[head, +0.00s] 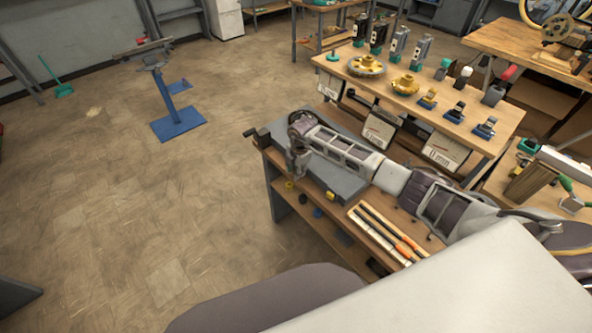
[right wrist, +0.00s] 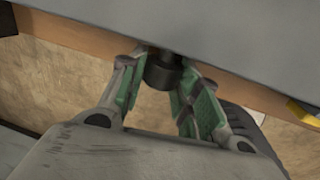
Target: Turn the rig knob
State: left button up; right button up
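The rig knob (right wrist: 163,71) is a small dark cylinder at the edge of a grey slab in the right wrist view. My right gripper (right wrist: 162,75) has its green-padded fingers on either side of the knob, and both fingertips appear to touch it. In the head view my right gripper (head: 298,165) reaches down at the near-left side of the grey rig plate (head: 338,180) on the workbench. The knob is hidden by the gripper there. My left gripper is not in view.
A tray of orange and dark rods (head: 388,233) lies close to my right arm. A blue stand (head: 178,122) is on the floor at left.

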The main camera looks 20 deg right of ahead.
jog(key=c, duration=0.4)
jog(key=shift+o, duration=0.2)
jog(key=shift+d, duration=0.1)
jog(key=shift+s+f+t+y, duration=0.15)
jog(key=shift+t+y, duration=0.15)
jog(key=shift+t, duration=0.9)
jog(key=o, duration=1)
jog(key=shift+o, duration=0.2)
